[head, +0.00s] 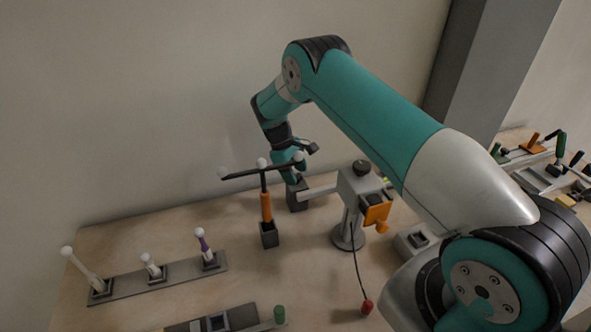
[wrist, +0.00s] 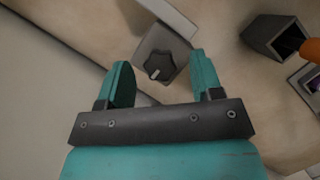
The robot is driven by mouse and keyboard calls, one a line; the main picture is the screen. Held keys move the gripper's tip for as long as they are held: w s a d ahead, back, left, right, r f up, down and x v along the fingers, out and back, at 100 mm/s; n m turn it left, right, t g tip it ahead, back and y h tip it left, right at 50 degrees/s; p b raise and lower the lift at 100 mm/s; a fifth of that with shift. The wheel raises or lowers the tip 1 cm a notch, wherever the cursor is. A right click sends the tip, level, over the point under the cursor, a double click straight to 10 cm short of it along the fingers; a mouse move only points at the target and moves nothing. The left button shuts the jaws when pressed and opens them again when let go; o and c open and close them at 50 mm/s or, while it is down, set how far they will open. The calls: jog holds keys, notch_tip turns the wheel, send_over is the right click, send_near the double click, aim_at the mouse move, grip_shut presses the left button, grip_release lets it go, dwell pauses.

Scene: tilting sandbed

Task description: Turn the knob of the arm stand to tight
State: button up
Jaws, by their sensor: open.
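The arm stand (head: 349,215) is a pale grey post on a round base, with a light bar reaching left to a small grey block (head: 298,197). In the wrist view, a dark fluted knob (wrist: 160,66) with a white pointer mark sits on a grey block (wrist: 148,45) at the end of a light bar. The pointer mark lies toward the lower left of the knob. My gripper (wrist: 163,75) is open, with one teal finger on each side of the knob in the picture; contact cannot be told. In the head view my gripper (head: 289,172) is over the small block, and the knob there is hidden.
A T-shaped tool with an orange handle (head: 266,207) stands in a dark square socket (head: 269,237) close by. A black knob (head: 361,168) and an orange part (head: 376,213) are on the stand's head. A rack (head: 130,283) with white-tipped rods is front left.

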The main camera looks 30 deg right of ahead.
jog(key=shift+f, duration=0.25)
jog(key=c, duration=0.9)
